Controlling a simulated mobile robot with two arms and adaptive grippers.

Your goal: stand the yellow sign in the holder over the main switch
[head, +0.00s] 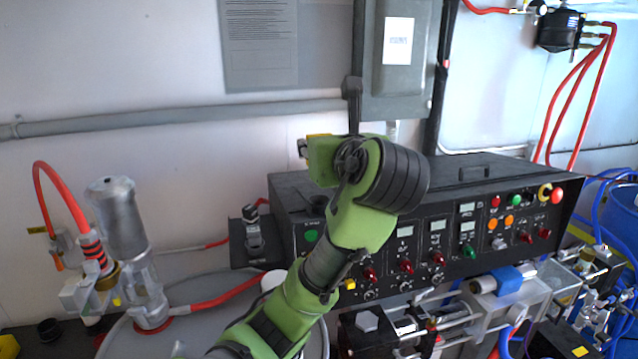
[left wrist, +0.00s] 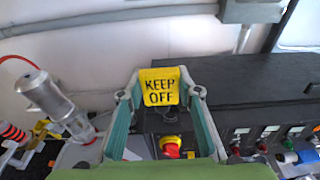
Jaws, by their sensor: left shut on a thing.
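The yellow sign (left wrist: 159,80), with black "KEEP OFF" lettering, is in the left wrist view. It stands upright, facing the camera, between the two fingers of my left gripper (left wrist: 160,94), which is shut on it. Below the sign in that view is a red knob on a yellow base (left wrist: 171,146), apparently the main switch. A small dark part (left wrist: 172,115) lies between them; I cannot tell if it is the holder or if the sign touches it. In the head view my arm hides the switch and most of the gripper. My right gripper is not in view.
The black control console (head: 480,215) with lamps and knobs extends to the right. A grey electrical box (head: 408,75) and a horizontal conduit (head: 150,119) are on the wall behind. A silver cylinder (head: 118,220) with red hoses stands at left. Clear valves and pipes crowd the lower right.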

